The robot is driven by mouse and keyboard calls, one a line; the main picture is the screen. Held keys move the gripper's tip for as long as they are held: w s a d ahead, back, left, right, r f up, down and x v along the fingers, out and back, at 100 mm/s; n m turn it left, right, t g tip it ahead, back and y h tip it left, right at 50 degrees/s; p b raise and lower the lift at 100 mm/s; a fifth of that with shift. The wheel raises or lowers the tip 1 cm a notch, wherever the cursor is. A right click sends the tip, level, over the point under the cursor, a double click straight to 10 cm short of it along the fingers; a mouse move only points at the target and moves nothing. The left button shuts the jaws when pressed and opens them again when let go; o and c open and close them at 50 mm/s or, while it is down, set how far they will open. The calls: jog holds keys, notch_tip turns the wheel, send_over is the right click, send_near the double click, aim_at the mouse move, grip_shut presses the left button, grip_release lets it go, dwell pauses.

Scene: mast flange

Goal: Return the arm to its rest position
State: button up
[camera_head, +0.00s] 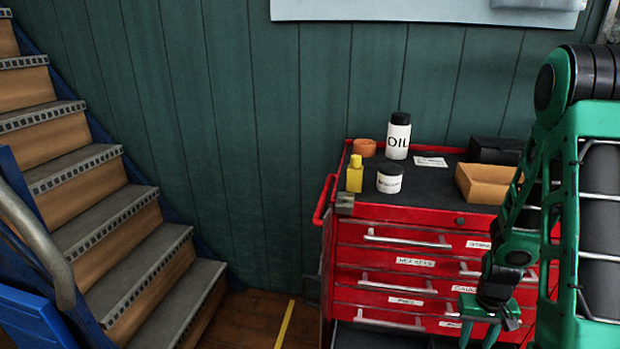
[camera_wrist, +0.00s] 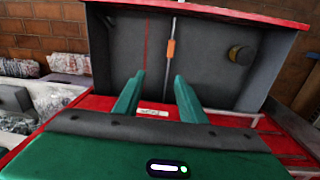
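My gripper (camera_head: 480,335) is low at the right in the head view, in front of the drawers of the red tool cabinet (camera_head: 385,240). My green arm stands at the right edge and hides part of the cabinet. In the wrist view my gripper (camera_wrist: 159,82) shows two green fingers well apart, with nothing held between them. Beyond the fingers is a red-rimmed, dark grey drawer (camera_wrist: 120,50) standing open. In it lie a thin rod with an orange piece (camera_wrist: 171,50) and a round dark yellow object (camera_wrist: 240,55).
On the cabinet top stand an OIL bottle (camera_head: 398,137), a white-labelled jar (camera_head: 389,179), a yellow bottle (camera_head: 355,174), an orange roll (camera_head: 364,147), an orange-brown tray (camera_head: 484,183) and a black box (camera_head: 497,150). Stairs (camera_head: 120,240) rise at the left.

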jog(key=s+a+r+m, duration=0.1)
jog(key=s+r, duration=0.2)
jog(key=r, duration=0.6)
jog(key=s+a+r, duration=0.1)
jog(key=s+r, duration=0.2)
jog(key=r, duration=0.6)
jog(key=s+a+r+m+y, duration=0.1)
jog(key=s+a+r, duration=0.3)
jog(key=s+r, duration=0.5)
jog(key=shift+s+a+r+m, duration=0.2)
jog(key=shift+s+r+m, duration=0.1)
jog(key=shift+s, duration=0.95)
jog(key=shift+w+f, duration=0.1)
jog(key=shift+w, duration=0.05)
jog(key=shift+w+f, duration=0.2)
jog(key=shift+w, duration=0.3)
